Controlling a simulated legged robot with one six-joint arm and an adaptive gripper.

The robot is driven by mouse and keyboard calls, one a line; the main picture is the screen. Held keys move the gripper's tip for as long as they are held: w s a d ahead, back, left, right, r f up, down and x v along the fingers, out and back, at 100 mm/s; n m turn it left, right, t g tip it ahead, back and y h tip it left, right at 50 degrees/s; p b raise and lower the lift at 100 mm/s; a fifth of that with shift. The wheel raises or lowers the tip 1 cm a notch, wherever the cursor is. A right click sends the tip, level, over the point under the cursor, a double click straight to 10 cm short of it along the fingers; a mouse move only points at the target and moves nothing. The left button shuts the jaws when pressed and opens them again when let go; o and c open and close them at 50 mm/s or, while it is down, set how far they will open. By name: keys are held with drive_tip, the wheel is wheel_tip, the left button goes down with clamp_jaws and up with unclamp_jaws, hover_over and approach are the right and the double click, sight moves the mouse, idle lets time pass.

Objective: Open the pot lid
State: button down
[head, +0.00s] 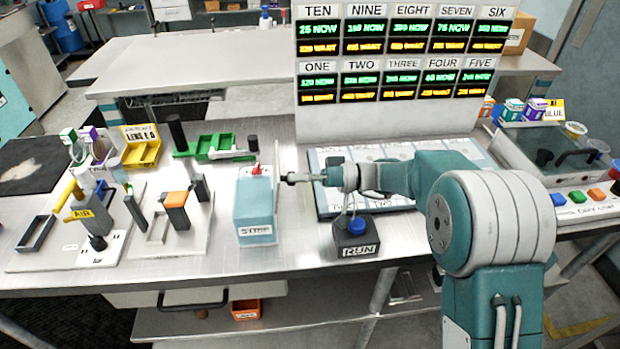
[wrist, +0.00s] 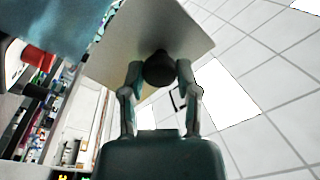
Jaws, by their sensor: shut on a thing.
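The pot (head: 256,208) is a pale blue-grey box with a label that seems to read STRIP, near the front middle of the bench. Its lid (head: 277,190) is a thin pale panel, seen nearly edge-on and standing upright at the pot's right side. In the wrist view the lid (wrist: 120,65) is a beige plate with a dark round knob (wrist: 160,70). My gripper (head: 290,178) is to the right of the lid. In the wrist view my gripper (wrist: 160,75) has its fingers shut on the knob. Something red (wrist: 38,60) shows at the pot's top.
A dark RUN box (head: 356,238) with a blue button stands below my arm. A tray (head: 325,200) lies behind it. Left of the pot are a grey fixture (head: 178,220) with an orange block and a green rack (head: 215,147). A display board (head: 400,70) stands behind.

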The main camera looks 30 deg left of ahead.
drive_tip(key=shift+w+d+f+y, duration=0.1)
drive_tip(key=shift+f+y, duration=0.2)
idle(0.4)
drive_tip(key=shift+c, duration=1.7)
unclamp_jaws()
wheel_tip(320, 180, up, 10)
drive_tip(key=shift+w, duration=0.1)
